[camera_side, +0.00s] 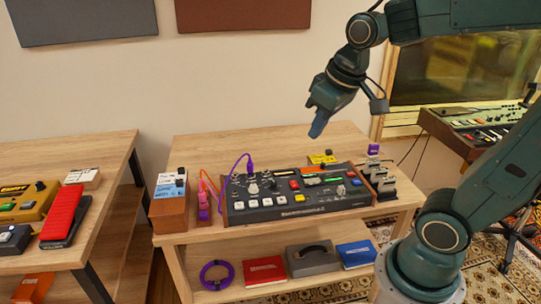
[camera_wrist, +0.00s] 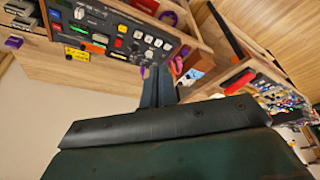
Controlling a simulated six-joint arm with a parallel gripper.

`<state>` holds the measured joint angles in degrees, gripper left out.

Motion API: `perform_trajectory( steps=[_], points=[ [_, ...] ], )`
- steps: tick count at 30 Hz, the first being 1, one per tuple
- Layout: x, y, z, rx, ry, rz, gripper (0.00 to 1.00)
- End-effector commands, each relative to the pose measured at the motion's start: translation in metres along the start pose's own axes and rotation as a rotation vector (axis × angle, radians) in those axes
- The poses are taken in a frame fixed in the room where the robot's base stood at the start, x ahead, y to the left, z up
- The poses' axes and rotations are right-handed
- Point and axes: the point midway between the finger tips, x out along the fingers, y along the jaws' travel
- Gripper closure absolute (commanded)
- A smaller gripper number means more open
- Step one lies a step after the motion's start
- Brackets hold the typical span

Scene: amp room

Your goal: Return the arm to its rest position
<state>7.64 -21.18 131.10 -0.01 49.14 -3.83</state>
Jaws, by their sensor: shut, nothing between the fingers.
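My arm reaches in from the right in the side view, and my gripper (camera_side: 318,126) hangs above the back of the wooden table, pointing down. Its fingers are together and hold nothing. In the wrist view the dark fingers of my gripper (camera_wrist: 158,74) stand side by side in the middle. A black device with knobs, buttons and coloured pads (camera_side: 298,193) lies on the table below the gripper, with a clear gap between them. It also shows in the wrist view (camera_wrist: 112,35). A purple cable (camera_side: 233,163) is plugged into the device.
A wooden box (camera_side: 170,205) and pink plugs (camera_side: 203,200) stand left of the device, and grey connectors (camera_side: 382,178) right. A left table holds a red pedal (camera_side: 64,213). A mixer (camera_side: 480,130) stands at the right. Air around the gripper is clear; the wall is behind.

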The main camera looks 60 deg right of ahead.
Motion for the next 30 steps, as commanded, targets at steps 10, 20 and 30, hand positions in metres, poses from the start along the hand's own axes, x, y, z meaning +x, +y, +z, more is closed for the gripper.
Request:
perform_trajectory(
  steps=[10,20,30],
  points=[
    [-0.027,-0.023,0.057,-0.039,0.089,-0.032,1.00],
    [-0.032,-0.029,0.085,-0.054,0.127,-0.051,1.00],
    [-0.032,-0.030,0.086,-0.055,0.127,-0.051,1.00]
  ],
)
